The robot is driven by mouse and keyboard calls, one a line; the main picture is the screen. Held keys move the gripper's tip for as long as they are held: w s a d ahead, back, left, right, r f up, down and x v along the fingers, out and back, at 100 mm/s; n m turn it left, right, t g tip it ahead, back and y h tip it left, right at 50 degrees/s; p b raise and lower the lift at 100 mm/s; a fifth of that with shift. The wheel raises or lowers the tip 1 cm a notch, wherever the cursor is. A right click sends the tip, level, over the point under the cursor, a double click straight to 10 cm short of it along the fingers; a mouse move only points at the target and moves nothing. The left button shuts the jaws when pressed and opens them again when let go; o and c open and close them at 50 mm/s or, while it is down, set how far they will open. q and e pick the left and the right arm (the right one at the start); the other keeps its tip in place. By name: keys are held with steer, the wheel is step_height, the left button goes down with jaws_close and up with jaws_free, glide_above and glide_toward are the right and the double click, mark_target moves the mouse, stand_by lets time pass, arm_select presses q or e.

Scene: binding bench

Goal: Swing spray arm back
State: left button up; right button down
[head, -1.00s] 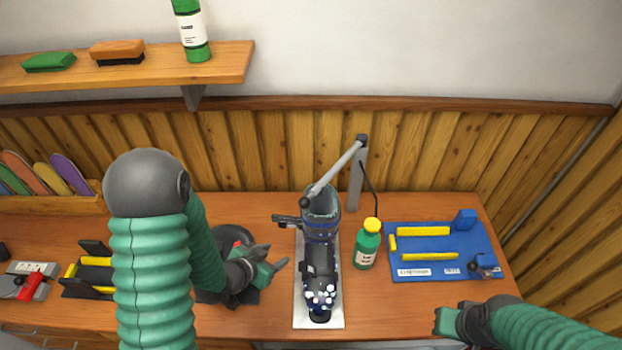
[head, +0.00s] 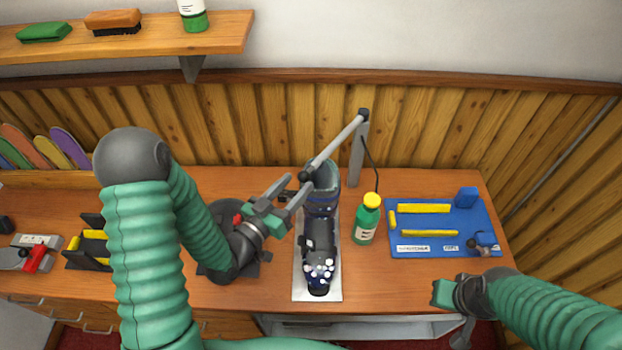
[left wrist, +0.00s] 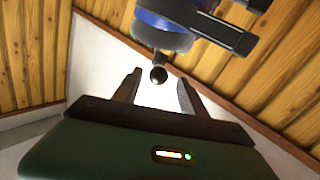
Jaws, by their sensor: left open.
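The spray arm (head: 337,146) is a grey bar running from the top of an upright post (head: 357,155) down to a dark knob end (head: 305,176) over the boot's cuff. My left gripper (head: 298,181) is open at that knob end. My right gripper (head: 446,293) is apart, at the front right.
A green bottle with a yellow cap (head: 366,220) stands right of the boot, with a thin hose near it. A blue board with yellow bars (head: 420,221) lies farther right. A dark round base (head: 225,262) sits below my left arm.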

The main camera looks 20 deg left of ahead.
mark_target(310, 168)
arm_select(q)
steer(key=b+x, duration=0.1)
steer(key=b, duration=0.1)
steer(key=b+x, duration=0.1)
steer(key=b, duration=0.1)
steer(key=b+x, duration=0.2)
steer(key=shift+d+f, duration=0.1)
steer(key=shift+f, duration=0.2)
steer(key=shift+w+d+r+p, duration=0.2)
steer(key=shift+w+p, duration=0.15)
steer(key=shift+w, duration=0.25)
steer(key=shift+w+d+r+p, duration=0.2)
steer(key=shift+w+p, duration=0.1)
steer(key=shift+w, duration=0.3)
steer(key=shift+w+f, duration=0.1)
steer(key=shift+w, duration=0.2)
steer(key=shift+s, duration=0.2)
steer(key=c, duration=0.3)
jaws_close()
arm_select(e)
steer(key=s+x, duration=0.1)
steer(key=x, duration=0.5)
steer(key=shift+s+f, duration=0.25)
steer(key=shift+s, duration=0.1)
